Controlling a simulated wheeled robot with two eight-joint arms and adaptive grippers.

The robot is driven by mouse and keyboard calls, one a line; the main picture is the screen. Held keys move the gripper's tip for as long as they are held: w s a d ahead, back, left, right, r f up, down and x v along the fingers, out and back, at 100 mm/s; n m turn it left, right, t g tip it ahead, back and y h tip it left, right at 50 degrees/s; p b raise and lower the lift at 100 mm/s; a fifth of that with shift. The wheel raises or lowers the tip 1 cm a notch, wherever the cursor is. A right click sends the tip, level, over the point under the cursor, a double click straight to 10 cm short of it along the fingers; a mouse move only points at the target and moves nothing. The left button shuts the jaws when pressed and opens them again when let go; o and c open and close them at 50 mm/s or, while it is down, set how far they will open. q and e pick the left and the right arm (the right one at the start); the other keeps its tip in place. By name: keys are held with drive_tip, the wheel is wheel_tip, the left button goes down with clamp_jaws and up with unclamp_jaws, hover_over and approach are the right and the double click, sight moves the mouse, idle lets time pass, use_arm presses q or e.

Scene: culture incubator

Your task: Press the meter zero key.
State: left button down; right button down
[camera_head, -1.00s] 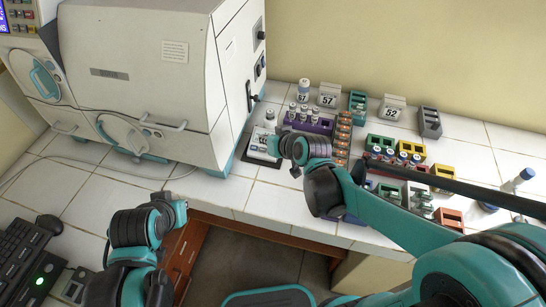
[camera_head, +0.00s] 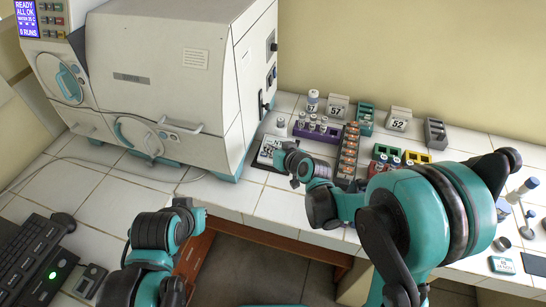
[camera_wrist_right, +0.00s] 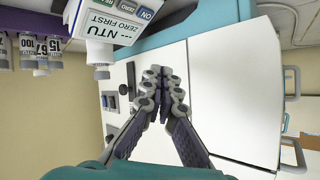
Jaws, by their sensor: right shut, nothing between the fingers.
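The meter (camera_head: 268,152) is a small pale box on a dark mat on the bench, beside the big white incubator. In the right wrist view the meter (camera_wrist_right: 98,28) shows upside down at the top, reading "NTU ZERO FIRST". Its grey zero key (camera_wrist_right: 126,7) sits beside the blue ON key (camera_wrist_right: 145,13). My right gripper (camera_head: 286,160) is by the meter's right front side and partly covers it. In the wrist view its fingers (camera_wrist_right: 163,92) are shut and empty, apart from the keys. My left gripper (camera_head: 187,213) is low at the front; its fingers are unclear.
The incubator (camera_head: 185,75) fills the back left. A purple rack (camera_head: 316,134) with vials, an orange-filled rack (camera_head: 348,150) and several coloured racks stand right of the meter. A keyboard (camera_head: 32,248) lies at the lower left. Bare tiles lie before the incubator.

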drive_tip(key=w+f+b, duration=0.1)
drive_tip(key=f, duration=0.1)
drive_tip(key=w+f+b, duration=0.1)
drive_tip(key=f+b, duration=0.1)
drive_tip(key=w+d+f+b, duration=0.1)
drive_tip(key=f, duration=0.1)
drive_tip(key=shift+f+b, duration=0.2)
drive_tip(key=shift+b, duration=0.15)
drive_tip(key=shift+w+d+f+b, duration=0.1)
drive_tip(key=shift+w+f+b, duration=0.25)
drive_tip(key=shift+f+b, duration=0.25)
drive_tip(key=shift+f, duration=0.1)
idle(0.6)
drive_tip(key=shift+w+f+b, duration=0.2)
drive_tip(key=shift+f+b, duration=0.1)
drive_tip(key=shift+b, duration=0.1)
drive_tip(key=shift+w+d+f+b, duration=0.1)
drive_tip(key=shift+f+b, duration=0.2)
idle(0.5)
drive_tip(key=shift+r, duration=0.1)
drive_tip(key=shift+s+r+p, duration=0.3)
drive_tip(key=shift+r+p, duration=0.15)
drive_tip(key=shift+r, duration=0.15)
